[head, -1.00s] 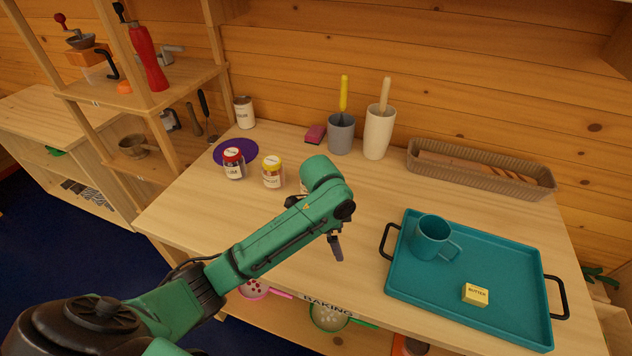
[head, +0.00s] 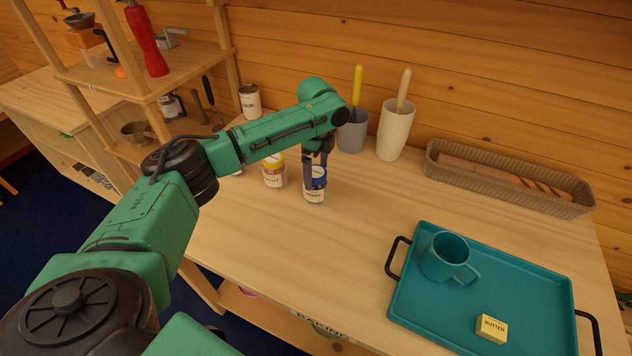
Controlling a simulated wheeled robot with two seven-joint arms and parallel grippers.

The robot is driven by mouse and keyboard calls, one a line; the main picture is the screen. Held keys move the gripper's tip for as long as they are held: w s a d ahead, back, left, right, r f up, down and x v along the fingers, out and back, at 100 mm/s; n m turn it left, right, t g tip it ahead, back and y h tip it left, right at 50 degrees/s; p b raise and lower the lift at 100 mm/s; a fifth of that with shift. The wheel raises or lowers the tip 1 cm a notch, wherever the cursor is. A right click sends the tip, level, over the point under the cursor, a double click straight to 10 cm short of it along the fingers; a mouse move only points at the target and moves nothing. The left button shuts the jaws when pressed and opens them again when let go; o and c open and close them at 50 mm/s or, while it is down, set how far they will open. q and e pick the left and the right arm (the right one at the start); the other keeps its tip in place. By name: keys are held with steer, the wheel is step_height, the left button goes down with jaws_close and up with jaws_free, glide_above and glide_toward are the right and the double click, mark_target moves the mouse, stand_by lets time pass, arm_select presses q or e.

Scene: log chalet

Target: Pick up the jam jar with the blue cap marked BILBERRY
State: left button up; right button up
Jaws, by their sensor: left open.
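The jam jar with the blue cap (head: 315,194) stands upright on the table in the head view, right of the yellow-capped jar. Its label is too small to read surely. My left gripper (head: 316,185) points down at this jar, with its dark fingers open at the cap and upper sides. The fingers partly hide the cap. I cannot tell whether they touch the jar. My right gripper is not in view.
A yellow-capped jar (head: 274,173) stands close left of the blue-capped one. Behind are a grey cup (head: 352,135) and a white cup (head: 394,132) holding utensils. A teal tray (head: 400,310) with a mug (head: 445,257) and butter (head: 492,328) lies right. The table's middle is clear.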

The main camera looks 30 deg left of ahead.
arm_select(q)
steer(key=f+p, duration=0.1)
steer(key=f, duration=0.3)
steer(key=shift+s, duration=0.2)
jaws_close()
